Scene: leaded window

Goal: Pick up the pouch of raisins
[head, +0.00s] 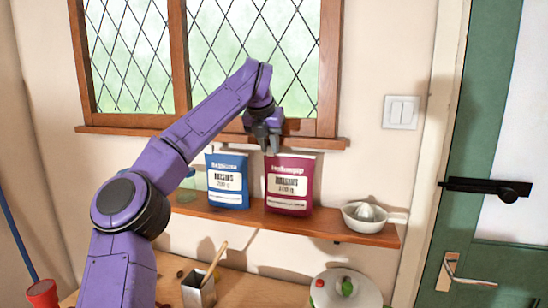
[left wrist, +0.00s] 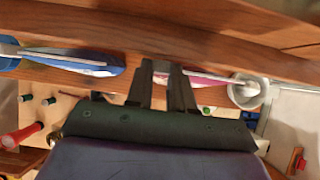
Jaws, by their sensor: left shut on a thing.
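The blue pouch (left wrist: 80,62) lies clear to the left. My right gripper is not in view.
The shelf (head: 335,224) also holds a white bowl-shaped juicer (head: 366,215) at right and a glass jar (head: 187,182) at left. The window sill (head: 325,143) juts out just above the pouches. Below, a counter holds a utensil pot (head: 199,289) and a round white lid-like thing (head: 338,292).

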